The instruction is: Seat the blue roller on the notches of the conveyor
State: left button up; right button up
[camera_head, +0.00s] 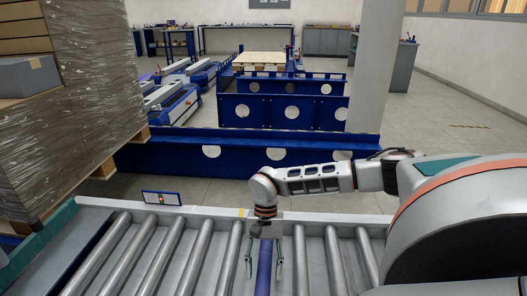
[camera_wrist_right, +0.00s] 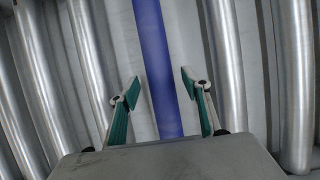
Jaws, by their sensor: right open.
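The blue roller (camera_head: 263,280) lies lengthwise among the grey rollers of the conveyor (camera_head: 212,212) in the head view. In the right wrist view the blue roller (camera_wrist_right: 152,45) runs from the top edge down between my fingers. My right gripper (camera_head: 264,268) points down over it, open, with one finger on each side. In the wrist view, gaps show between the fingertips (camera_wrist_right: 160,86) and the roller. The gripper hides part of the roller's far end, and I cannot tell whether that end sits in its notches. My left gripper is out of view.
Grey rollers (camera_head: 217,258) lie on both sides of the blue one, close to the fingers. A wrapped pallet load (camera_head: 75,110) stands at the left. A small panel (camera_head: 161,198) rises at the conveyor's far rail. A blue beam (camera_head: 180,158) crosses the floor beyond.

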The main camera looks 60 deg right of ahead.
jog(key=v, duration=1)
